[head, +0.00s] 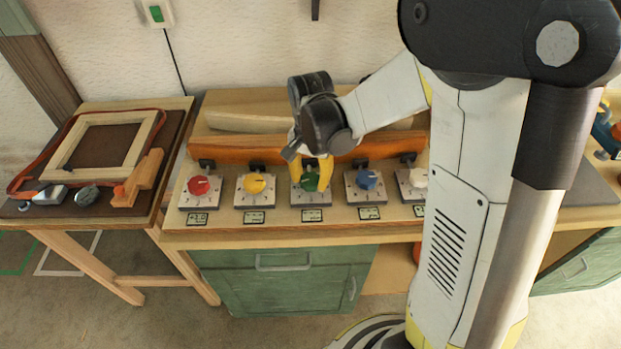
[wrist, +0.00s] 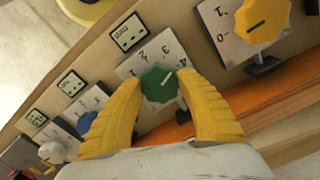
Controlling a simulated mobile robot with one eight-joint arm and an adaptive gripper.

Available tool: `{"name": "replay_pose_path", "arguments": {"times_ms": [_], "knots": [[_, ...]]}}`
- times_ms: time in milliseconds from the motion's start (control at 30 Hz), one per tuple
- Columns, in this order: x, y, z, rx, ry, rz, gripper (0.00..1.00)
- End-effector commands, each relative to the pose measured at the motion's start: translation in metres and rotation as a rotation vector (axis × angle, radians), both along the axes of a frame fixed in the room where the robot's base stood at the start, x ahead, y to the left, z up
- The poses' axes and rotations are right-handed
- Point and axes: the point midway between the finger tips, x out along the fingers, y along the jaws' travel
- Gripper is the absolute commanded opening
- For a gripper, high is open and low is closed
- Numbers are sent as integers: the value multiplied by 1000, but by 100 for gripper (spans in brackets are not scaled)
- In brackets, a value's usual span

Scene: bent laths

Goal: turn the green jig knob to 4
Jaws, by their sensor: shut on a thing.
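The green jig knob (head: 311,181) sits on a pale square dial plate, in the middle of a row of coloured knobs. It also shows in the wrist view (wrist: 157,82). My gripper (wrist: 161,86) has its yellow fingers on either side of the knob and is shut on it. In the head view my gripper (head: 311,180) reaches down to the knob from above and partly hides it. In the wrist view the knob's white pointer line slants to the upper right. Dial numbers show beside the knob, but I cannot tell which one the pointer meets.
A red knob (head: 199,185) and a yellow knob (head: 255,183) are to the left of the green one. A blue knob (head: 367,179) and a white knob (head: 418,177) are to the right. Orange bent laths (head: 240,147) lie behind the row. A side table (head: 180,104) holds a wooden frame.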

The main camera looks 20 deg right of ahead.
Motion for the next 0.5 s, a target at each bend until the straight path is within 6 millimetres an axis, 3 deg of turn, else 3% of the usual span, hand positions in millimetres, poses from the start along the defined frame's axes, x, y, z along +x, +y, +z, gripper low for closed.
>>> {"name": "replay_pose_path", "arguments": {"times_ms": [500], "knots": [[-1,0,-1,0,1,-320,13]]}}
